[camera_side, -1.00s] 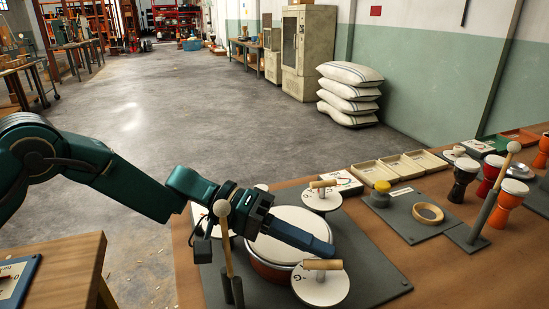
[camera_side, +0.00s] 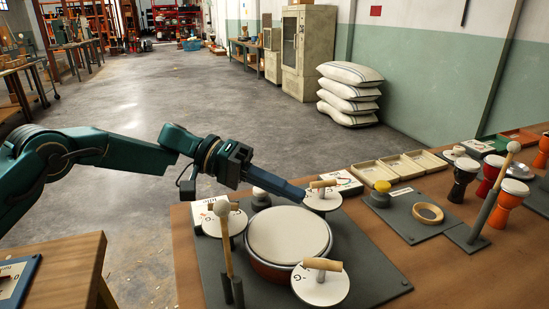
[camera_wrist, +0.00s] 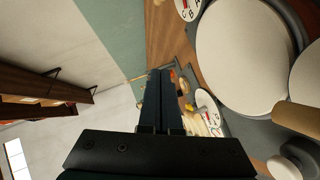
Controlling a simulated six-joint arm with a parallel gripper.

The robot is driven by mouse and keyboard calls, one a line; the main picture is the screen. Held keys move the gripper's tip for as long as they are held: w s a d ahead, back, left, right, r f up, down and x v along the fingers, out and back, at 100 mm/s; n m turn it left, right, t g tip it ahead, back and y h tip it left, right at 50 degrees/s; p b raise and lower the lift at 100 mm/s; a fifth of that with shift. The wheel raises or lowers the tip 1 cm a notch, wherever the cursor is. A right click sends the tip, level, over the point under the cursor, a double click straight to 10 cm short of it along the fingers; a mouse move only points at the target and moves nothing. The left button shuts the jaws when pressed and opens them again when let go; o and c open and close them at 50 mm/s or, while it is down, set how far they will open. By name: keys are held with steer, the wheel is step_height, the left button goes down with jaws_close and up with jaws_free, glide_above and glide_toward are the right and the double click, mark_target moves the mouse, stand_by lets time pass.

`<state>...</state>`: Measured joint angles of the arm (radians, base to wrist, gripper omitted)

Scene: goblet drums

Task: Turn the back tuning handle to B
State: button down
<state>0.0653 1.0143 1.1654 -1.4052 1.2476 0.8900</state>
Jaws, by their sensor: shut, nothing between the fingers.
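In the side view, the back tuning handle (camera_side: 323,184) is a short wooden bar on a white round dial (camera_side: 322,201) behind the drum. The drum (camera_side: 288,236) has a pale head and a reddish-brown body. My gripper (camera_side: 302,194) is shut and empty, its fingertips at the left edge of the back dial in the picture; whether they touch it I cannot tell. The dial's letters are too small to read there. In the wrist view, the shut fingers (camera_wrist: 160,74) point past the pale drum head (camera_wrist: 242,55).
Two other dials with wooden handles stand at the front right (camera_side: 320,287) and left (camera_side: 212,222) of the drum. An upright mallet (camera_side: 225,240) stands at the front left. A gauge card (camera_side: 346,182) lies behind the back dial. Trays and small drums are to the right.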

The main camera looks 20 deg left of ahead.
steer(key=s+a+r+m+t+y, duration=0.1)
steer(key=s+a+r+y, duration=0.35)
steer(key=s+r, duration=0.6)
steer(key=s+a+f+n+t+y, duration=0.1)
steer(key=s+a+f+y, duration=0.3)
steer(key=s+a, duration=0.25)
steer(key=s+a+f+n+t+y, duration=0.1)
steer(key=s+a+f+t+y, duration=0.15)
steer(key=s+a+y, duration=0.45)
steer(key=m+h, duration=0.5)
steer(key=m, duration=0.7)
glide_toward(322, 270)
steer(key=s+d+r, duration=0.2)
steer(key=s+d, duration=0.1)
steer(key=s, duration=0.4)
steer(key=shift+t+y, duration=0.25)
steer(key=w+f, duration=0.2)
steer(key=w, duration=0.1)
steer(key=w+d+f, duration=0.1)
steer(key=w+f, duration=0.1)
steer(key=f, duration=0.1)
steer(key=w+f, duration=0.2)
steer(key=w, duration=0.1)
steer(key=shift+w+d+f, duration=0.3)
steer(key=shift+w+f, duration=0.05)
steer(key=shift+f, duration=0.05)
steer(key=shift+w+a, duration=0.1)
steer(key=shift+w, duration=0.35)
